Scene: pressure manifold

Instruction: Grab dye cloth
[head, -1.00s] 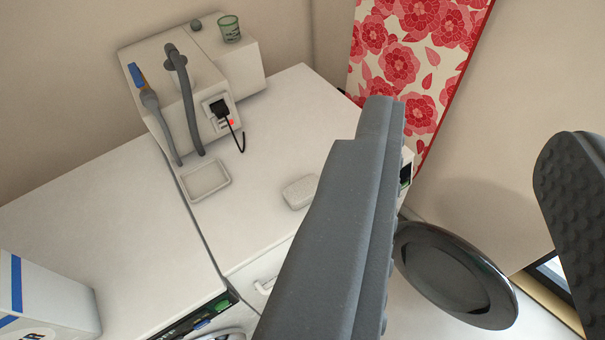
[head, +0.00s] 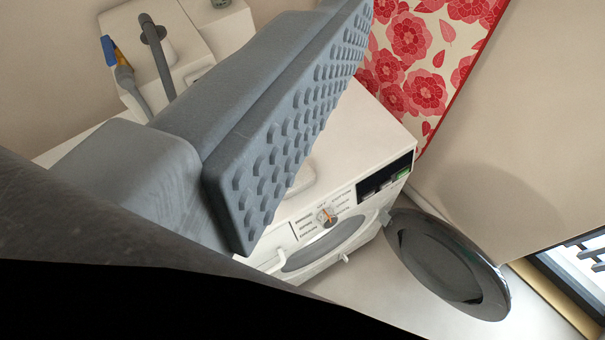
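No cloth that I can make out for certain is in view. A pale, rounded block (head: 305,178) on top of the white washing machine shows only its edge, and my gripper hides the rest. I cannot tell whether it is the dye cloth. One grey finger of my gripper (head: 300,125) crosses the upper middle of the view. Its studded inner pad is bare, with nothing pressed against it. The other finger is out of view. The gripper looks open and empty, and passes in front of the machine top.
The washing machine (head: 365,125) has a dial and dark display on its front. Its round dark door (head: 445,265) hangs open at right. Behind stands a red floral panel (head: 430,60). A hose (head: 158,60) and a blue-handled brush (head: 112,55) are at upper left. A window is at right.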

